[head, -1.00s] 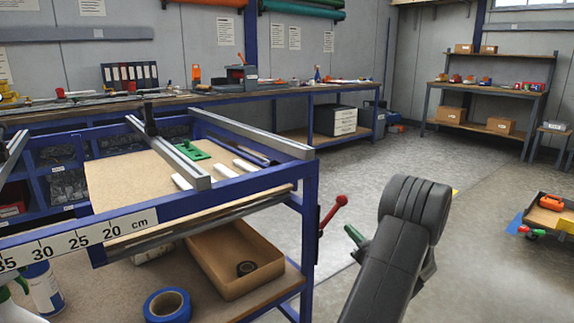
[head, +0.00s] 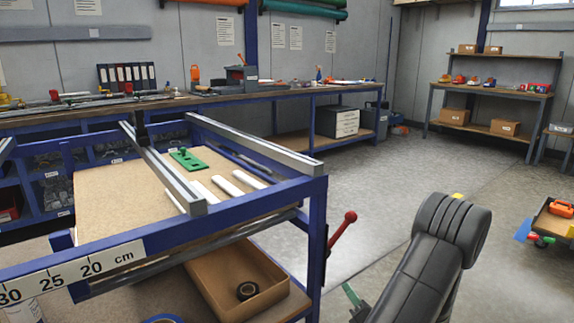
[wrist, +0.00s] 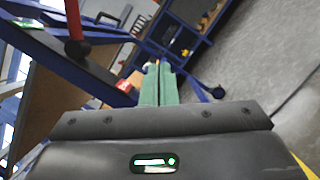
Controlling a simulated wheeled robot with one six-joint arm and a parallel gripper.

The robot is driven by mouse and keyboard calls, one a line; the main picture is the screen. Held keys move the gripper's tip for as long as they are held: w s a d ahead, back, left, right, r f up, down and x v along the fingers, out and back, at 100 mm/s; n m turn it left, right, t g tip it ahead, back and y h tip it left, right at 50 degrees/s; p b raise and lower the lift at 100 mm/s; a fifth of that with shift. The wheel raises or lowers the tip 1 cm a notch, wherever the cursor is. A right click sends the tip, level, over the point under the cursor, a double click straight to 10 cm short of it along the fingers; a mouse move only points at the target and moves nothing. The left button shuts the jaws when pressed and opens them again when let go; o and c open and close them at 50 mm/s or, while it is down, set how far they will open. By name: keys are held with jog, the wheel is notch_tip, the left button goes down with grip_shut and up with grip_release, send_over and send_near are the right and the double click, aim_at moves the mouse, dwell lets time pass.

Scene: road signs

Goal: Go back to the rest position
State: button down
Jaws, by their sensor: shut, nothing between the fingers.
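My gripper (wrist: 158,84) shows in the wrist view with its two green fingers together and nothing between them. In the head view a green fingertip (head: 352,294) shows at the lower middle, left of my black arm (head: 430,265). The arm is bent, its rounded joint up and its lower part cut off by the bottom edge. The gripper is in the air, to the right of the blue-framed workbench (head: 318,215) and below its red-knobbed lever (head: 342,228). Most of the gripper is hidden behind the arm in the head view.
The red lever also shows in the wrist view (wrist: 73,20), left of the fingers. White strips and a green part (head: 188,160) lie on the workbench top. A cardboard tray (head: 215,292) is on its lower shelf. Open floor (head: 390,180) lies behind and right of my arm.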

jog(key=shift+p+v, duration=0.3)
jog(key=shift+v, duration=1.75)
jog(key=shift+a, duration=0.1)
